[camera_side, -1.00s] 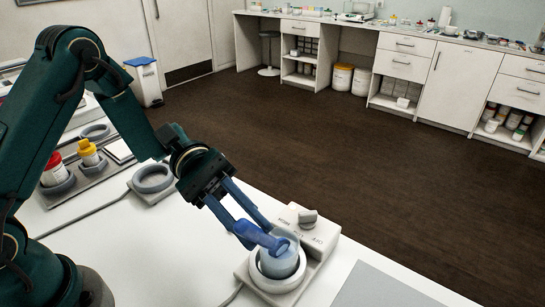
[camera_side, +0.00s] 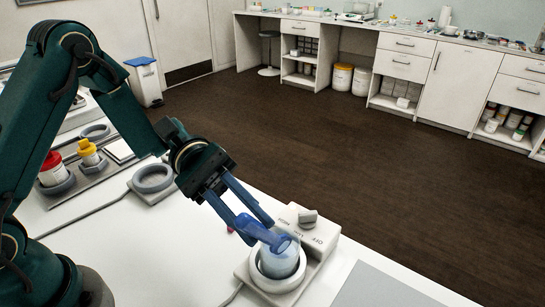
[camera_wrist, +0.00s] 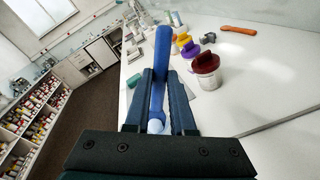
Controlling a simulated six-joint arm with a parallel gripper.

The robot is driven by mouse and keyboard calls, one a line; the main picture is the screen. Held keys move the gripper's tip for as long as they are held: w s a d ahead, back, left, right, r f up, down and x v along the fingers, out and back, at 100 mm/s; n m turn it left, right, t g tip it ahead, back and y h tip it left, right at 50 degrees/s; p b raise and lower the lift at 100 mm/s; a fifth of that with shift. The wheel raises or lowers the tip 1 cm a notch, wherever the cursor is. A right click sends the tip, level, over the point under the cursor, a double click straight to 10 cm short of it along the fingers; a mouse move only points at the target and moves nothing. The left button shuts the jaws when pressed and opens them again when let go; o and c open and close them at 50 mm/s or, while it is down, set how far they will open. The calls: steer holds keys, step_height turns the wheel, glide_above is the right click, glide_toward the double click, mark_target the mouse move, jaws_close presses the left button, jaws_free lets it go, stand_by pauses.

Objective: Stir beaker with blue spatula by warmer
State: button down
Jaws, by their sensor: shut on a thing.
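The blue spatula (camera_side: 262,234) is held between the fingers of my gripper (camera_side: 254,220), which is shut on it. It slants down to the right, with its lower end at the mouth of the clear beaker (camera_side: 281,262). How deep it reaches inside is hard to tell. The beaker stands upright in the ring of the white warmer (camera_side: 246,271), which has a grey knob on its panel. In the wrist view, the spatula (camera_wrist: 162,62) runs between the fingers of my gripper (camera_wrist: 160,78), and a pale rounded shape shows between them lower down.
A red-capped jar (camera_side: 53,170) and a yellow-capped jar (camera_side: 88,152) stand in a rack at left. An empty grey ring holder (camera_side: 153,178) lies behind the gripper. A grey mat (camera_side: 385,288) is right of the warmer. An orange tool (camera_wrist: 238,30) lies far off in the wrist view.

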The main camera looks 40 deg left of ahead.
steer(key=shift+s+d, duration=0.1)
steer(key=shift+d, duration=0.5)
steer(key=shift+r, duration=0.6)
stand_by(1.0)
steer(key=shift+a, duration=0.3)
steer(key=shift+r, duration=2.5)
